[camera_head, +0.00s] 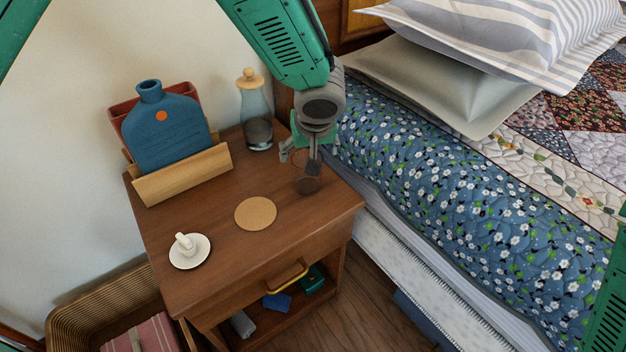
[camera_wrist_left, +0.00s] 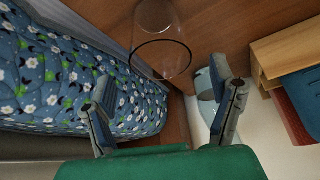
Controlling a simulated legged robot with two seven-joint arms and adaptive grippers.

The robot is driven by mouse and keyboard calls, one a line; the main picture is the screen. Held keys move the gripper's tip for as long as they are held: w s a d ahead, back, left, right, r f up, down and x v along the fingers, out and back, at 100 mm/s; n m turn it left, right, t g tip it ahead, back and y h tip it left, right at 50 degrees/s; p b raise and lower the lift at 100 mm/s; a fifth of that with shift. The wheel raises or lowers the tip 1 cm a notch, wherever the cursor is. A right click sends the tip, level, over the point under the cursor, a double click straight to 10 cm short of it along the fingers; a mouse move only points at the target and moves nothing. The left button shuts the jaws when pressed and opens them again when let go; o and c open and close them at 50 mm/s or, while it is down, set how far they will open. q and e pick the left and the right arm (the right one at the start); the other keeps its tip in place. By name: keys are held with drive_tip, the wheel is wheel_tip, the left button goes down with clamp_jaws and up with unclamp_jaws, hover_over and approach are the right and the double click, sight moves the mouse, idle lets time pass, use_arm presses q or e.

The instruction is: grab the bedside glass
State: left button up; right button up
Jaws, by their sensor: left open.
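The bedside glass (camera_head: 307,185) is clear and stands on the wooden nightstand, near its back right corner by the bed. In the head view my left gripper partly covers it. In the left wrist view the glass (camera_wrist_left: 161,42) shows its round rim, beyond the gap between the fingers. My left gripper (camera_head: 299,160) is over the nightstand at the glass, and its fingers (camera_wrist_left: 166,105) are spread apart with nothing held. Whether a finger touches the glass cannot be told. My right gripper is out of view.
A stoppered carafe (camera_head: 257,120) stands left of the gripper. A wooden holder (camera_head: 185,175) carries a blue hot-water bottle (camera_head: 165,130). A cork coaster (camera_head: 256,213) and white saucer (camera_head: 189,252) lie on the nightstand (camera_head: 215,280). The bed (camera_head: 420,160) stands close on the right.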

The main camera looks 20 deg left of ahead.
sight(302, 156)
use_arm(q)
drive_tip(key=shift+w+a+f, duration=0.2)
drive_tip(key=shift+a+f, duration=0.25)
drive_tip(key=shift+f, duration=0.25)
drive_tip(key=shift+w+a+f, duration=0.15)
drive_tip(key=shift+a+f, duration=0.3)
drive_tip(key=shift+f, duration=0.05)
drive_tip(key=f, duration=0.1)
drive_tip(key=f+b, duration=0.1)
drive_tip(key=w+f+b, duration=0.1)
drive_tip(key=shift+d+f, duration=0.3)
drive_tip(key=shift+d, duration=0.1)
drive_tip(key=shift+w+d+f, duration=0.1)
drive_tip(key=shift+w+f, duration=0.2)
drive_tip(key=shift+f, duration=0.15)
drive_tip(key=shift+a, duration=0.35)
drive_tip(key=shift+c, duration=1.2)
drive_tip(key=shift+a, duration=0.1)
drive_tip(key=c, duration=1.1)
drive_tip(key=shift+c, duration=0.2)
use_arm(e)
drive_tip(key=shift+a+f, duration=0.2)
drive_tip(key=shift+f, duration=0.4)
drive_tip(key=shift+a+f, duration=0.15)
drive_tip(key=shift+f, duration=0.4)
